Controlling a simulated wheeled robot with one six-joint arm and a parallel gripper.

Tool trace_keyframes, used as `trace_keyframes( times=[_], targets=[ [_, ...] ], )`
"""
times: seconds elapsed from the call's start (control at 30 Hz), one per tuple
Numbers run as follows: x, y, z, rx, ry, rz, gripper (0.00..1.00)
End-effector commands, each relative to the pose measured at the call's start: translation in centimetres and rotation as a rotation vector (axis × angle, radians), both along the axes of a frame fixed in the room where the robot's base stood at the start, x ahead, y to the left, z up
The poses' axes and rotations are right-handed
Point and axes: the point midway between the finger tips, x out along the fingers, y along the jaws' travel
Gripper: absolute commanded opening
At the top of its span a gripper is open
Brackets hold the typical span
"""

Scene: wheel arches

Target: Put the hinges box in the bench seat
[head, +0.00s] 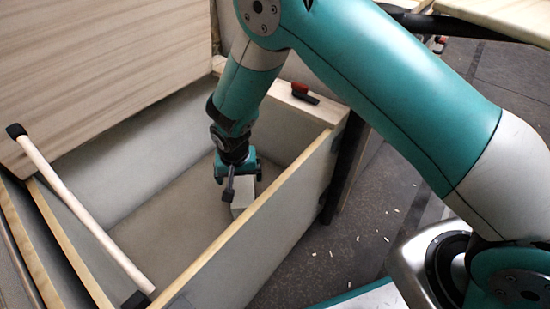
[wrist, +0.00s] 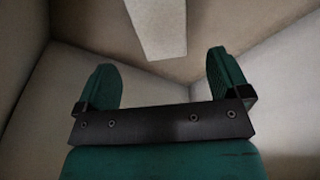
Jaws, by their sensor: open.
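The bench seat (head: 274,211) is an open wooden-edged box with pale inner walls, its lid (head: 95,75) raised at the left. My gripper (head: 238,188) is down inside it near the floor, toward the right wall. A small whitish box (head: 243,193), which looks like the hinges box, is by the fingers, partly hidden behind them. In the wrist view my gripper (wrist: 170,80) has its two green fingers spread wide with nothing between them. The pale box (wrist: 158,25) shows beyond the fingertips at the top, cut off by the frame edge. Any label is not visible.
A pale stick with black ends (head: 80,208) lies across the left side of the bench seat. A red and black clamp or tool (head: 304,92) sits on the far rim. Small pale scraps lie on the dark floor (head: 355,235) at the right.

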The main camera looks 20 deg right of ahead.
Motion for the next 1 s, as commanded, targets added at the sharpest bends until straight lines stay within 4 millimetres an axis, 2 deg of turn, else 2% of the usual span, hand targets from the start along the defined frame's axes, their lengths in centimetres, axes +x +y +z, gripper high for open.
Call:
trace_keyframes(
  times=[0.07, 0.13, 0.27, 0.4, 0.47, 0.5, 0.6, 0.7, 0.8, 0.9, 1.0],
  targets=[
    [0.0, 0.0, 0.7, 0.006, 0.002, 0.007, 0.94],
    [-0.1, -0.2, 2.5, 0.021, 0.007, 0.024, 0.94],
    [-1.3, -1.0, 8.8, 0.074, 0.029, 0.104, 0.94],
    [-4.8, -2.8, 16.8, 0.147, 0.054, 0.242, 0.94],
    [-6.8, -3.7, 19.9, 0.177, 0.057, 0.307, 0.94],
    [-8.3, -4.2, 21.8, 0.196, 0.057, 0.354, 0.94],
    [-12.4, -5.8, 25.8, 0.239, 0.052, 0.473, 0.94],
    [-16.7, -7.2, 28.7, 0.271, 0.039, 0.591, 0.94],
    [-20.5, -8.2, 30.5, 0.293, 0.023, 0.693, 0.94],
    [-23.2, -8.8, 31.3, 0.305, 0.012, 0.768, 0.94],
    [-24.7, -8.9, 31.6, 0.31, 0.004, 0.812, 0.94]
  ],
)
